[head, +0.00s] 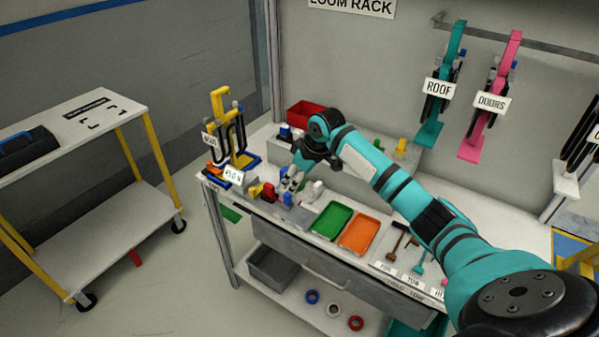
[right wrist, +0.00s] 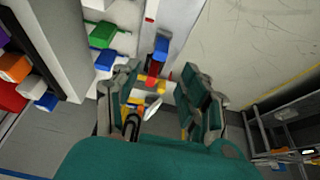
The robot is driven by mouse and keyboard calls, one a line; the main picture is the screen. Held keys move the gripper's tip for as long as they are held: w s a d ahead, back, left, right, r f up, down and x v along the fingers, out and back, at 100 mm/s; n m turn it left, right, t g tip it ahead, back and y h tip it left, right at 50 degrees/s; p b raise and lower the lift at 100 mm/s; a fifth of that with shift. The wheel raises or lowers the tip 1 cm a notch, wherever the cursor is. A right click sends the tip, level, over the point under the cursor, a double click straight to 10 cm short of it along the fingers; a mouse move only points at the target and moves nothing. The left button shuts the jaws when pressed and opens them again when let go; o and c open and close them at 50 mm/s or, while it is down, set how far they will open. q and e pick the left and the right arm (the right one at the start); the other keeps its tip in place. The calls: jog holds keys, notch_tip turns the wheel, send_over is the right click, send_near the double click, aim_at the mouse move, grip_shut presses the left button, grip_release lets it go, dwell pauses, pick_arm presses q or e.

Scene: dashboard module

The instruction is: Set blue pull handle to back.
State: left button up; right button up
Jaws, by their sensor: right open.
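A blue block-like part (head: 287,199), which looks like the blue pull handle, sits at the bench's front left, beside a red part (head: 269,191) and a yellow part (head: 254,191). My right gripper (head: 291,181) is open just above and behind it, apart from it as far as I can tell. In the right wrist view, a blue part (right wrist: 161,46) with red and yellow pieces shows beyond the open fingers (right wrist: 160,88); nothing is between the fingertips that I can tell is held. The handle's exact position is too small to read. My left gripper is out of view.
A green tray (head: 331,221) and an orange tray (head: 358,233) lie to the right of the parts. A yellow rack (head: 221,105) stands at the bench's left end. A red bin (head: 304,114) stands behind. Hanging tools (head: 437,95) line the wall.

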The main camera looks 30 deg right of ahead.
jog(key=v, duration=0.3)
jog(key=shift+s+r, duration=0.1)
jog(key=shift+r, duration=0.25)
